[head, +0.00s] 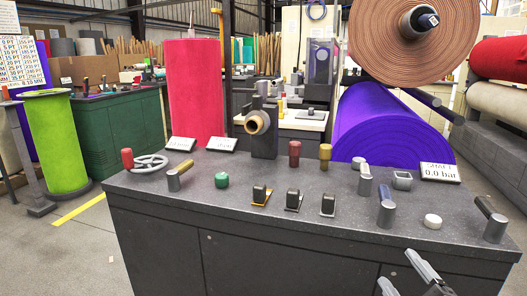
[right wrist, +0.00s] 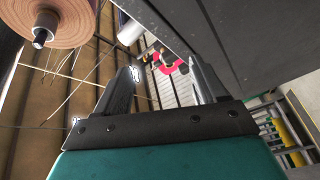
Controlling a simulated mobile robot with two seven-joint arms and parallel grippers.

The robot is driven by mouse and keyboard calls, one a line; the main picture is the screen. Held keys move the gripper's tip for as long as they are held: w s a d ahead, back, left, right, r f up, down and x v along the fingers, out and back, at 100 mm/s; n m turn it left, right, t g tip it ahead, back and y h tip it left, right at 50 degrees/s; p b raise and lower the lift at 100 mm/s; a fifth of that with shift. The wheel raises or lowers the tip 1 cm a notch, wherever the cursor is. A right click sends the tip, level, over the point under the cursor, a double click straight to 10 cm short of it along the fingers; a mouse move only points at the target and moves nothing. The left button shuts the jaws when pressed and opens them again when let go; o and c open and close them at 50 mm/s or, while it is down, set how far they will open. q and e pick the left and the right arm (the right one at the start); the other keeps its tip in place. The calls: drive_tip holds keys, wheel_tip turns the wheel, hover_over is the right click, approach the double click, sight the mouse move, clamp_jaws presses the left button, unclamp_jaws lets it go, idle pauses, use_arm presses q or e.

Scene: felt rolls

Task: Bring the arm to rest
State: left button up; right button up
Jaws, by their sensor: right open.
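My right gripper (head: 400,271) shows at the bottom right of the head view, in front of the grey console (head: 240,262). Its two grey fingers are apart, with nothing seen between them. In the right wrist view the gripper (right wrist: 162,72) also has its dark fingers spread and empty. A dark panel lies close beside the finger on the right there. My left gripper is in neither view.
The console top holds a handwheel (head: 151,163), a green knob (head: 222,180), several black switches, a white button (head: 433,221) and upright levers such as one at the right (head: 495,228). Behind stand a purple roll (head: 385,130) and a red roll (head: 196,95). Open floor lies left.

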drive_tip(key=s+a+f+m+g, duration=0.4)
drive_tip(key=s+a+f+m, duration=0.25)
drive_tip(key=f, duration=0.25)
drive_tip(key=s+a+f+m+g, duration=0.45)
drive_tip(key=s+a+f, duration=0.2)
drive_tip(key=f, duration=0.35)
use_arm(q)
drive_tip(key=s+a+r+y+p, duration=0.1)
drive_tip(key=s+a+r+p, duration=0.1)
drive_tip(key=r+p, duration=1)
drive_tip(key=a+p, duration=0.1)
drive_tip(key=p, duration=0.5)
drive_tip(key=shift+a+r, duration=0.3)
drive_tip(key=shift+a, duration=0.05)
use_arm(e)
drive_tip(key=s+d+r, duration=0.1)
drive_tip(key=d+r, duration=0.1)
drive_tip(key=r, duration=0.4)
drive_tip(key=d+r, duration=0.3)
drive_tip(key=r, duration=0.4)
drive_tip(key=shift+s+r+h, duration=0.2)
drive_tip(key=shift+s+h, duration=0.1)
drive_tip(key=shift+s, duration=0.1)
drive_tip(key=shift+t, duration=0.25)
